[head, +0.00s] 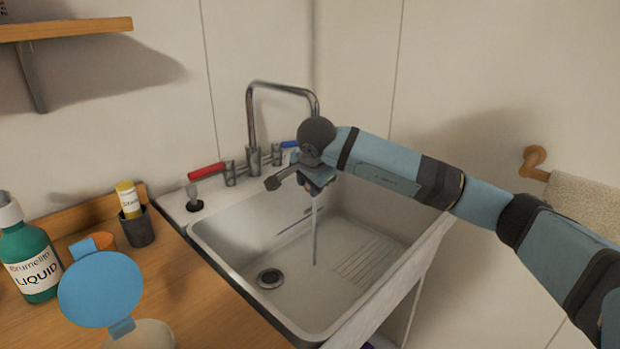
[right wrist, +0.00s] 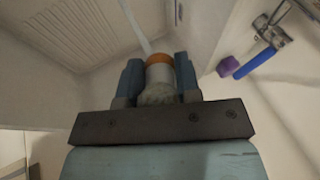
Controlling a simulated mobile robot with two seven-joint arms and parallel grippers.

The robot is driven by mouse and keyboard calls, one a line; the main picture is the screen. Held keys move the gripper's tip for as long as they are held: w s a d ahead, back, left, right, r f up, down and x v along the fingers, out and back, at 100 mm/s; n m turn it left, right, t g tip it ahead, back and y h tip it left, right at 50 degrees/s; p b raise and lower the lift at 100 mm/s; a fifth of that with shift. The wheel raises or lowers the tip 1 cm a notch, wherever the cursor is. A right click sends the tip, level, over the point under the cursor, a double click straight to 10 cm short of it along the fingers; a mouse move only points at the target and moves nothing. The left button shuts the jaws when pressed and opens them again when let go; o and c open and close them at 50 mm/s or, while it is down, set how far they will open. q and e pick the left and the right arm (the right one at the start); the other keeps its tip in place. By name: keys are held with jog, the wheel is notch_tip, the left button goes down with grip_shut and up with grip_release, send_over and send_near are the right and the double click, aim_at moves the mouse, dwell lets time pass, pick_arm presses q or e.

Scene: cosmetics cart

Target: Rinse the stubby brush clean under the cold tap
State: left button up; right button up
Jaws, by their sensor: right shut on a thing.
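My right gripper (head: 316,188) is over the sink, below the tap spout (head: 315,100). It is shut on the stubby brush (right wrist: 158,78), which shows between its fingers in the right wrist view with an orange band and a pale grey part. In the head view the gripper and arm mostly hide the brush. A thin water stream (head: 314,235) falls from about the gripper into the basin; I cannot tell whether it touches the bristles. The cold tap's blue handle (head: 289,144) is at the right of the faucet, the red handle (head: 206,171) at the left. My left gripper is out of view.
The white sink (head: 232,263) has a drain (head: 269,278). On the wooden counter (head: 200,305) are a green liquid bottle (head: 32,262), a dark cup (head: 137,227) with a yellow tube, and a light blue disc (head: 100,288). A towel (head: 585,205) hangs at right.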

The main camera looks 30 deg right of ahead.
jog(key=s+a, duration=0.2)
jog(key=s, duration=0.3)
jog(key=shift+s, duration=0.35)
dwell(1.2)
jog(key=s+a+r+p, duration=0.1)
jog(key=s+r+p, duration=0.1)
jog(key=s+r, duration=0.2)
jog(key=shift+s+a, duration=0.3)
jog(key=shift+s, duration=0.05)
jog(key=shift+s, duration=0.1)
dwell(0.8)
